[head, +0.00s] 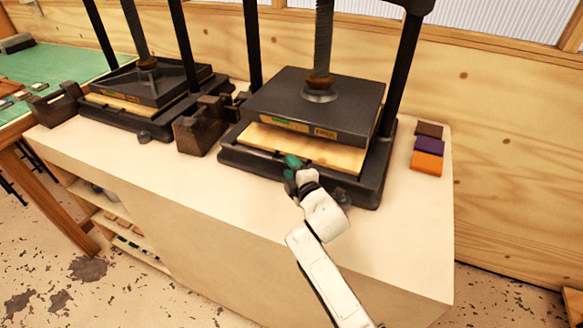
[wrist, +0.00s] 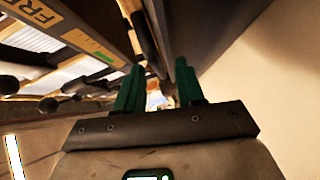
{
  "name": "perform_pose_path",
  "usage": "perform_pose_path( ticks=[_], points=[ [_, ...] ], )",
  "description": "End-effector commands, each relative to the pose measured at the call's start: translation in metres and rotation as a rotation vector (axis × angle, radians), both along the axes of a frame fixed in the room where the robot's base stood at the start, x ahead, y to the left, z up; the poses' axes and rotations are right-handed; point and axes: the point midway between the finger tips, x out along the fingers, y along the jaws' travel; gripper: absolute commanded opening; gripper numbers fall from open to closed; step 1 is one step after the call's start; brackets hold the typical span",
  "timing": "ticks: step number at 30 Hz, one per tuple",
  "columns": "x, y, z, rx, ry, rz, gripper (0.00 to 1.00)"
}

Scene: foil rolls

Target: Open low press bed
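The nearer press stands on the right of the counter, with a dark upper plate (head: 318,98) and a pale wooden board (head: 305,146) below it. The board lies over the dark base (head: 362,190) and shows along the front. My gripper (head: 291,163) is at the front edge of this press, just beside the board. In the wrist view its two green fingers (wrist: 158,84) stand apart, with a dark bar (wrist: 145,38) in line with the gap. I cannot tell whether they touch it. The dark plate edge (wrist: 72,30) with a lettered label passes on the left.
A second press (head: 150,84) stands at the left, with dark blocks (head: 200,125) between the two. Brown, purple and orange blocks (head: 428,150) lie to the right of the nearer press. The pale counter (head: 190,185) is clear in front.

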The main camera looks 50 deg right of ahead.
Motion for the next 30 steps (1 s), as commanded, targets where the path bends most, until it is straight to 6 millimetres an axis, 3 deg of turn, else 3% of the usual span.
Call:
perform_pose_path(
  ticks=[10, 21, 30],
  points=[
    [0.003, -0.0013, -0.0004, 0.0, 0.0, 0.0, 0.37],
    [0.0029, -0.0011, -0.0003, 0.0, 0.0, 0.0, 0.02],
    [0.0029, -0.0011, -0.0005, 0.0, 0.0, 0.0, 0.0]
  ],
)
